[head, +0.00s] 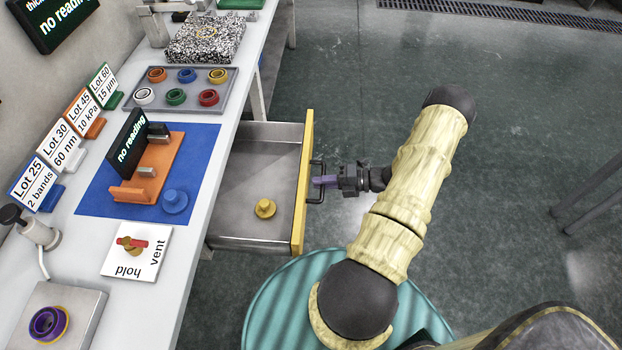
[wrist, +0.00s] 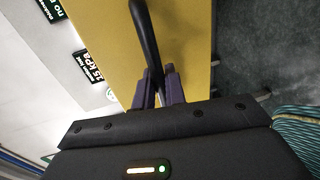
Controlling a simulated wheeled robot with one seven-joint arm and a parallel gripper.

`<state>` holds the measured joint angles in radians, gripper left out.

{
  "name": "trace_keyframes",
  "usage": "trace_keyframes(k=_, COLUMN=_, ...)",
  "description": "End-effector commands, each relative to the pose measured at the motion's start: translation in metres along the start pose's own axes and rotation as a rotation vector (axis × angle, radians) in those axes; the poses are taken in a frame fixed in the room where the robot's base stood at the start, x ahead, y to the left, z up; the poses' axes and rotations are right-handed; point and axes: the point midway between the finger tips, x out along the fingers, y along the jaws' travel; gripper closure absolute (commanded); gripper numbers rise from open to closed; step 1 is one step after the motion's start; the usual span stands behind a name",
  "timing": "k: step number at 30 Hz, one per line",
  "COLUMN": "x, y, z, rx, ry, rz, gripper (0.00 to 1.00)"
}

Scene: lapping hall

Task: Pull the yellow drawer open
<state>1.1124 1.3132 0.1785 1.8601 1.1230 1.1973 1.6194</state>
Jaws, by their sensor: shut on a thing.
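The yellow drawer (head: 302,190) is pulled out from under the bench, with its grey metal inside showing. A small yellow knobbed piece (head: 265,208) lies on the drawer floor. My gripper (head: 320,181) is at the outer side of the yellow front, shut on the black bar handle. In the wrist view the purple fingertips (wrist: 160,90) close around the black handle (wrist: 146,40), in front of the yellow drawer front (wrist: 100,35). The back of the drawer is hidden under the bench top.
The bench top holds a blue mat (head: 205,145) with an orange fixture, a grey tray (head: 232,80) of coloured rings, lot signs, a hold/vent card (head: 150,262) and a grey block with a purple ring (head: 48,323). A teal ribbed round surface (head: 275,300) is below my arm. Open floor lies right.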

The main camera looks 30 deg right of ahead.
Motion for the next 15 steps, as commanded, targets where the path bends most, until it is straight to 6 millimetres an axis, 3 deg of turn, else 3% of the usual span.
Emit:
trace_keyframes(k=12, x=-0.0026, y=-0.002, z=-0.0006, rx=0.001, ry=0.003, rz=-0.003, gripper=1.0)
trace_keyframes(k=13, x=-0.0025, y=-0.002, z=-0.0006, rx=0.001, ry=0.004, rz=-0.003, gripper=0.84)
trace_keyframes(k=15, x=-0.0024, y=-0.0019, z=-0.0006, rx=0.001, ry=0.004, rz=-0.002, gripper=0.71)
